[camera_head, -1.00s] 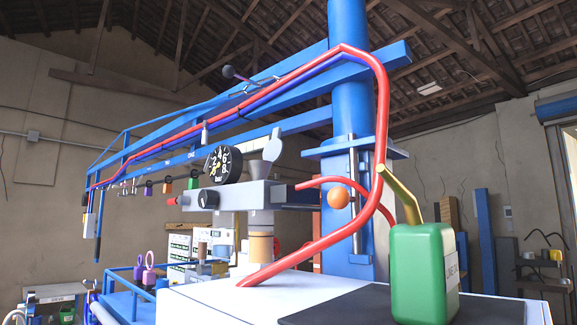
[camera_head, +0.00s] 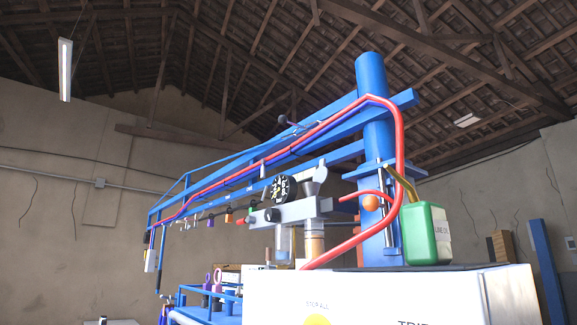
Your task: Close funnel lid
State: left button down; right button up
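A small grey funnel (camera_head: 312,188) stands on top of the grey mixer head (camera_head: 290,211), near the blue column. A light grey disc that looks like its lid (camera_head: 320,171) stands tilted up above the funnel's mouth, so the lid looks open. The hinge is too small to make out. Neither of my grippers shows in the head view, so their states and distances from the lid are hidden.
A black dial gauge (camera_head: 280,190) sits left of the funnel. A red hose (camera_head: 399,150) curves along the blue column (camera_head: 372,85). A green canister (camera_head: 426,234) stands on the white cabinet (camera_head: 400,297) at right. A blue boom (camera_head: 230,177) stretches leftward.

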aim_at(320, 175)
jog(key=u, duration=1.05)
jog(key=k, duration=0.75)
jog(key=z, duration=1.4)
jog(key=i, duration=0.5)
jog(key=z, duration=0.05)
